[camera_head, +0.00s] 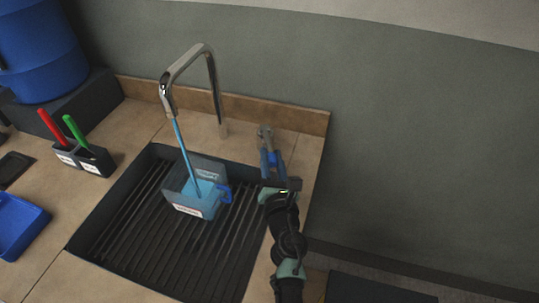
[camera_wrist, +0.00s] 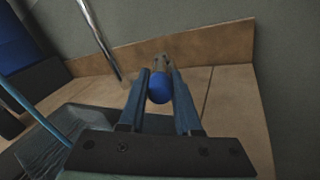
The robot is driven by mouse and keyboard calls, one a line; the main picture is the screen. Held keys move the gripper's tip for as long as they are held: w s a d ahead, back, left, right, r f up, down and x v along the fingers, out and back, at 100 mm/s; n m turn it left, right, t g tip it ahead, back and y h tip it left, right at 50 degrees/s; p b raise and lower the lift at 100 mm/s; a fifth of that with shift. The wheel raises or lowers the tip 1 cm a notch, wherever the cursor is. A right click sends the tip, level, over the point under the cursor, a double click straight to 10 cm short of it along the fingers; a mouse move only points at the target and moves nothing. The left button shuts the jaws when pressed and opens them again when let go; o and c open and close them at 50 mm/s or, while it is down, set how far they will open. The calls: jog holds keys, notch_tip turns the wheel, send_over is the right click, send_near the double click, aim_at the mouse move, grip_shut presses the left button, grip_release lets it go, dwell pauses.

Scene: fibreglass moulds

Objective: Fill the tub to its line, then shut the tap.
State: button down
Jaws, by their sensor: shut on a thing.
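I cannot make out the fill line or the exact level. The tap's lever (camera_head: 265,135) stands right of the spout and ends in a blue knob (camera_wrist: 160,88). My gripper (camera_wrist: 159,82) is shut on the blue knob, with one finger on each side. The stream also shows at the left of the wrist view (camera_wrist: 40,118).
The dark sink (camera_head: 100,213) is set in a tan tiled counter. A holder (camera_head: 84,158) with red and green handles, a blue tray (camera_head: 18,226) and a blue drum (camera_head: 40,50) are at the left. A low backsplash and grey wall rise behind the tap.

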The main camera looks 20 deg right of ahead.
jog(key=c, duration=0.6)
grip_release()
jog(key=shift+s, duration=0.1)
jog(key=s, duration=0.3)
jog(key=s+a, duration=0.1)
jog(key=s, duration=0.3)
jog(key=s+a+p, duration=0.1)
jog(key=s, duration=0.3)
jog(key=shift+s+f, duration=0.1)
jog(key=shift+s, duration=0.7)
